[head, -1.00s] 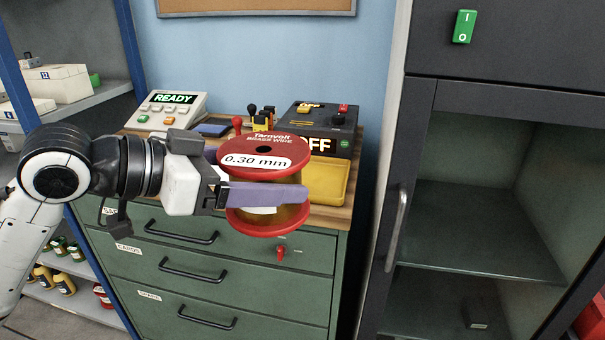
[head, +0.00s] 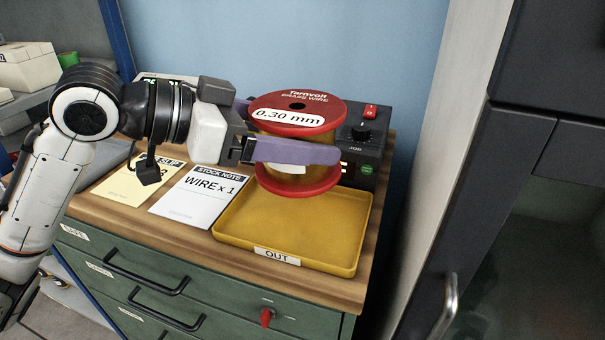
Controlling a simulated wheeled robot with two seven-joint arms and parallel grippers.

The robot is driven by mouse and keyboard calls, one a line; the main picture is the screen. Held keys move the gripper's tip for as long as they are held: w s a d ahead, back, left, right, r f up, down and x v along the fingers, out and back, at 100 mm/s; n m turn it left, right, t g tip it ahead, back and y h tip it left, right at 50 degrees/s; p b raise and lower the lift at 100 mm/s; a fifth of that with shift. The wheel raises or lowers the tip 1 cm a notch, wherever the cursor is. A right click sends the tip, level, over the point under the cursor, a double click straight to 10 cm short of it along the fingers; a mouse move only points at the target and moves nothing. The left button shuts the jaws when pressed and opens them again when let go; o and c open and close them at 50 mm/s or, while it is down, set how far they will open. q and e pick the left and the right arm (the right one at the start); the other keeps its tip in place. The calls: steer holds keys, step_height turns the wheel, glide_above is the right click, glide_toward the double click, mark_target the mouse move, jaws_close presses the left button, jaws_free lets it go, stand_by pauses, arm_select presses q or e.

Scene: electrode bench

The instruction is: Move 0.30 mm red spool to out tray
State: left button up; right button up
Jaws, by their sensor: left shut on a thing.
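The red spool (head: 299,117) has red flanges, brass-coloured wire and a white 0.30 mm label on its top. My left gripper (head: 290,150) is shut on the spool around its wire core, with a purple finger across the near side. The spool is upright and appears held above the back part of the yellow out tray (head: 345,256), which carries an OUT label at its front. The spool hides part of the tray's back; I cannot tell the exact gap between them. The visible front of the tray is empty. My right gripper is not in view.
A stock note (head: 201,196) reading WIRE x 1 and a yellowish slip (head: 138,180) lie left of the tray on the wooden top. A dark control box (head: 364,140) stands behind the spool. A grey cabinet (head: 500,200) stands at the right.

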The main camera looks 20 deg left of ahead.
arm_select(q)
step_height(320, 180, down, 4)
steer(key=shift+s+r+b, duration=0.1)
steer(key=shift+r+b, duration=0.05)
steer(key=shift+b, duration=0.45)
steer(key=shift+f, duration=0.65)
steer(key=shift+f+b, duration=0.6)
steer(key=shift+f, duration=1.05)
steer(key=o, duration=2.1)
steer(key=shift+s+f, duration=0.1)
steer(key=shift+f, duration=0.45)
steer(key=shift+r, duration=0.15)
steer(key=b+v, duration=0.1)
steer(key=v, duration=1.1)
steer(key=shift+d, duration=0.1)
